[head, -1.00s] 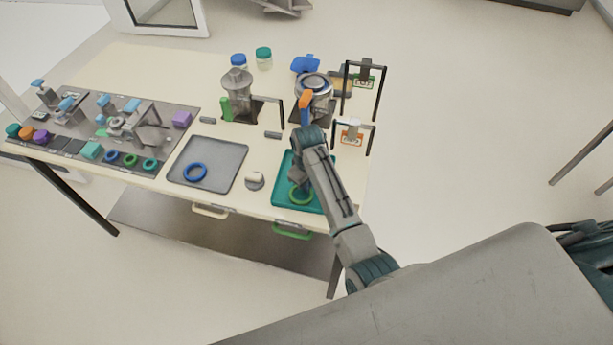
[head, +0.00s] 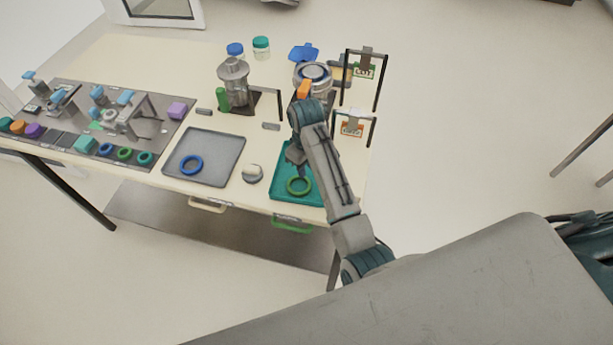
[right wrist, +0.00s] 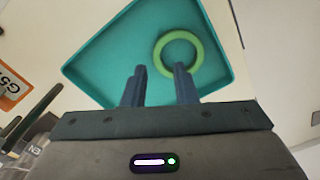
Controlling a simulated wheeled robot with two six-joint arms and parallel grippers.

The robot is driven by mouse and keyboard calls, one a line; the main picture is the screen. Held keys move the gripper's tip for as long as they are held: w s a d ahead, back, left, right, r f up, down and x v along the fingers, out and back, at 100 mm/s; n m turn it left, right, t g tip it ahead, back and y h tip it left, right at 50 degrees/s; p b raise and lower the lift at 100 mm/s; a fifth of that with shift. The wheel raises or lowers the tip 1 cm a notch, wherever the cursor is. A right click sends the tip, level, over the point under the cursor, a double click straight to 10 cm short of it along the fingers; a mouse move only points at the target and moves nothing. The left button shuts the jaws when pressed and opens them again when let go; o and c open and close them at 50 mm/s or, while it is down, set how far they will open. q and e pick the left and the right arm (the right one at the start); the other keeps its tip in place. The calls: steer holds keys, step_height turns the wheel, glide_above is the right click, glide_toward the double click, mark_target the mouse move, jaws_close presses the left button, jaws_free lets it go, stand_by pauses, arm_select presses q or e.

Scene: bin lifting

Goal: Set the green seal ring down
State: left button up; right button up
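A green ring (head: 299,186) lies flat in the teal tray (head: 283,194) at the table's front right. It also shows in the right wrist view (right wrist: 164,47), flat on the tray floor. My right gripper (head: 297,157) is over the tray, on the far side of the ring. In the right wrist view its two fingers (right wrist: 160,70) are apart with nothing between them. The right-hand finger overlaps the ring's near edge in the picture; I cannot tell whether they touch. My left gripper is not in view.
A grey tray (head: 225,150) with a blue ring (head: 190,165) lies left of the teal tray, with a small round object (head: 252,174) between them. Another green ring (head: 124,154) sits on the dark mat. Black frames (head: 374,130) and appliances stand behind.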

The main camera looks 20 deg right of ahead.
step_height(320, 180, up, 2)
step_height(320, 180, up, 4)
steer(key=r+p, duration=0.1)
steer(key=p, duration=0.2)
glide_above(306, 180)
steer(key=shift+s+f, duration=0.15)
